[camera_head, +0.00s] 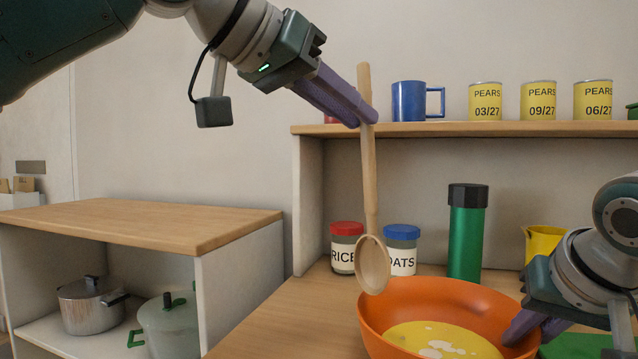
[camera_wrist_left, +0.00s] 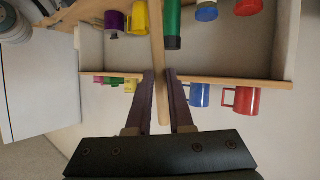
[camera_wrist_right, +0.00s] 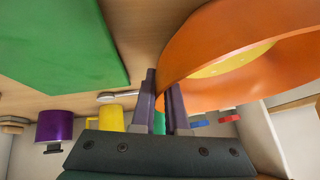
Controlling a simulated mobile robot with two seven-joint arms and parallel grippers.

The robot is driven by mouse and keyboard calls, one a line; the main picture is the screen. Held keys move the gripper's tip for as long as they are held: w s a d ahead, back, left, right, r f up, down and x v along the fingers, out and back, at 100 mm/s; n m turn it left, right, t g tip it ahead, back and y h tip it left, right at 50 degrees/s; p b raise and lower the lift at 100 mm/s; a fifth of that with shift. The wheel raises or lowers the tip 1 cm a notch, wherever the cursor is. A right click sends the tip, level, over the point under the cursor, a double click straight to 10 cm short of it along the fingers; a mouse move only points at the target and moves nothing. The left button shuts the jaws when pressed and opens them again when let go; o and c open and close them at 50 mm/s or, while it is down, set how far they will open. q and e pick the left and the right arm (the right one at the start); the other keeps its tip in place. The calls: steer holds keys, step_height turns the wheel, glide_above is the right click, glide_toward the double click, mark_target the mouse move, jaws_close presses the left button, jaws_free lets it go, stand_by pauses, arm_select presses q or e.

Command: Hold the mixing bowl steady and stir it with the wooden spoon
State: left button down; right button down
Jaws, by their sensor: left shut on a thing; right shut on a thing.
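The orange mixing bowl (camera_head: 395,318) stands on the wooden counter at the lower right, with yellow contents (camera_head: 440,338) and pale patches inside. My right gripper (camera_head: 520,328) is shut on its right rim; in the right wrist view the bowl wall (camera_wrist_right: 205,75) runs between the fingers (camera_wrist_right: 163,95). My left gripper (camera_head: 365,115) is shut on the handle of the wooden spoon (camera_head: 371,190). The spoon hangs nearly upright, its head down, in front of the jars and above the bowl's left rim. The left wrist view shows the handle (camera_wrist_left: 158,55) between the fingers (camera_wrist_left: 161,80).
Behind the bowl stand a RICE jar (camera_head: 343,255), an OATS jar (camera_head: 402,258), a green flask (camera_head: 467,235) and a yellow jug (camera_head: 541,243). The shelf (camera_head: 440,129) above holds a blue mug (camera_head: 409,101) and cans. A green board (camera_wrist_right: 60,45) lies beside the bowl.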

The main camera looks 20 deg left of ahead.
steer(key=shift+d+f, duration=0.1)
steer(key=shift+f, duration=0.05)
arm_select(q)
steer(key=s+d+r+t+h, duration=0.1)
steer(key=s+d+t+h, duration=0.1)
steer(key=d, duration=0.4)
arm_select(e)
steer(key=shift+s, duration=0.1)
arm_select(q)
step_height(320, 180, down, 13)
steer(key=shift+a+r, duration=0.15)
stand_by(2.1)
